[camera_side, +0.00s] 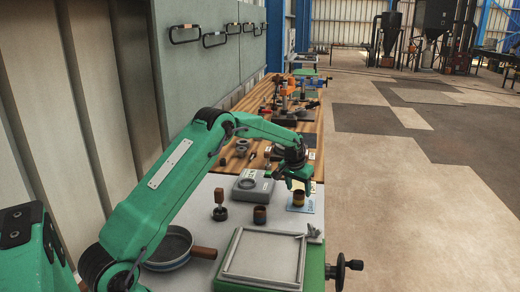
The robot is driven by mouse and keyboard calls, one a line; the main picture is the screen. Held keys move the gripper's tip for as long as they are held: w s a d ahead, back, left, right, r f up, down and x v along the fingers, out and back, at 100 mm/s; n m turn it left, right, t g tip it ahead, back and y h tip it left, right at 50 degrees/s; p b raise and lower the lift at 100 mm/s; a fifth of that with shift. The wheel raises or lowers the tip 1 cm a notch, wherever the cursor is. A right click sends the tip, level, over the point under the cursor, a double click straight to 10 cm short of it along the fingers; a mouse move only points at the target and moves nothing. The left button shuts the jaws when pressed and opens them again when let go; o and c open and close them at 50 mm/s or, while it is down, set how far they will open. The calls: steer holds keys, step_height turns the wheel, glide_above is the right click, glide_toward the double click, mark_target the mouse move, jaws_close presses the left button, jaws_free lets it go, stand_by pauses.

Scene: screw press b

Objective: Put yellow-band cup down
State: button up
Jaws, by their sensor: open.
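My gripper (294,184) is at the end of the green arm, pointing down, open. A small dark brown cup (298,199) stands upright on a blue and white card (299,208) directly below the fingertips. The cup is small in the picture, and I cannot tell whether the fingers touch it. A second dark cup (260,215) with a brownish band stands on the grey table to the left and nearer the camera. The band colours are too small to tell for sure which cup is the yellow-band one.
A grey scale-like box (252,187) and a wooden-handled tamper (219,206) stand left of the cups. A round pan (170,247) lies at the near left. Wooden bench with tools lies behind.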

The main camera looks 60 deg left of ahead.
steer(key=v, duration=0.9)
steer(key=shift+r, duration=0.1)
stand_by(0.3)
steer(key=s+d+r+m+t, duration=0.1)
steer(key=s+d+r+m, duration=0.1)
steer(key=s+d+r, duration=1.15)
steer(key=s+d+f, duration=0.1)
steer(key=s+d, duration=0.1)
steer(key=s, duration=1)
steer(key=s+d+f+m+t+h, duration=0.1)
steer(key=s+d+f, duration=0.1)
steer(key=s, duration=0.9)
steer(key=shift+s+d+m+t, duration=0.3)
steer(key=shift+s+d, duration=0.1)
steer(key=shift+d, duration=0.2)
